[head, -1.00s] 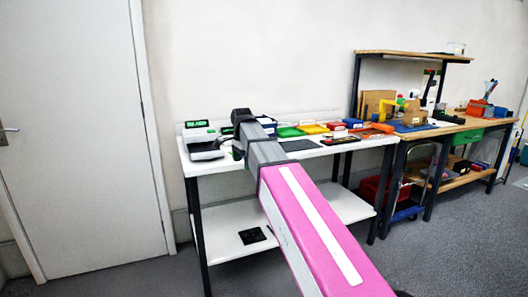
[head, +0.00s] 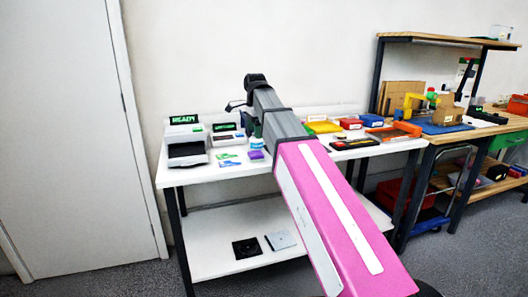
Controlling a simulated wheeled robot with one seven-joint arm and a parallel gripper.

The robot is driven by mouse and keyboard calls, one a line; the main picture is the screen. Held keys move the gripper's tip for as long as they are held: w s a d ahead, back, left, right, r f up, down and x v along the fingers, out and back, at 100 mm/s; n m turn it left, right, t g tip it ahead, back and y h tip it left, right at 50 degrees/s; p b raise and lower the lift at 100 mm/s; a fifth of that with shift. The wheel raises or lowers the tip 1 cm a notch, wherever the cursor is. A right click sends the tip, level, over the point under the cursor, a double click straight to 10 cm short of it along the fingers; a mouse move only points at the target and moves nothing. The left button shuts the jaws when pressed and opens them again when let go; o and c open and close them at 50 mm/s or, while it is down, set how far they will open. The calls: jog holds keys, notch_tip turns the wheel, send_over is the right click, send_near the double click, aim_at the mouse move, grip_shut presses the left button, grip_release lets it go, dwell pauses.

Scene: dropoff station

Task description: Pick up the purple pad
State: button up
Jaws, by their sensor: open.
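The purple pad (head: 256,154) looks like a small flat purple piece on the white table (head: 205,176), just left of my arm. A teal-and-white piece (head: 256,143) lies right behind it. My arm, pink then grey, reaches from the lower right over the table. The dark end of the arm, with my gripper (head: 238,106), is above the back of the table, higher in the picture than the pad. My gripper is open and apart from the pad. Its fingers are small and hard to make out, partly hidden by the arm.
A printer-like device (head: 186,142) with a green READY display and a smaller device (head: 228,136) stand at the left. Green and blue-purple cards (head: 229,160) lie before them. Coloured bins and tools stand right of my arm. A lower shelf (head: 220,258) holds two flat squares.

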aim_at(256, 153)
jog(key=f, duration=1.1)
jog(key=shift+w, duration=0.35)
jog(key=shift+r, duration=0.1)
jog(key=shift+c, duration=0.3)
jog(key=c, duration=1)
jog(key=shift+r, duration=0.85)
notch_tip(256, 153, up, 3)
jog(key=shift+s+a+f, duration=0.1)
jog(key=shift+s, duration=0.05)
jog(key=s+a+r, duration=0.1)
jog(key=s+r, duration=0.1)
jog(key=s, duration=0.1)
jog(key=s+a+r, duration=0.2)
jog(key=s, duration=0.2)
jog(key=s+a+r, duration=0.1)
jog(key=s+r, duration=0.1)
jog(key=s, duration=0.1)
jog(key=shift+s+a+r, duration=0.15)
jog(key=shift+a+r, duration=0.1)
jog(key=shift+a, duration=0.15)
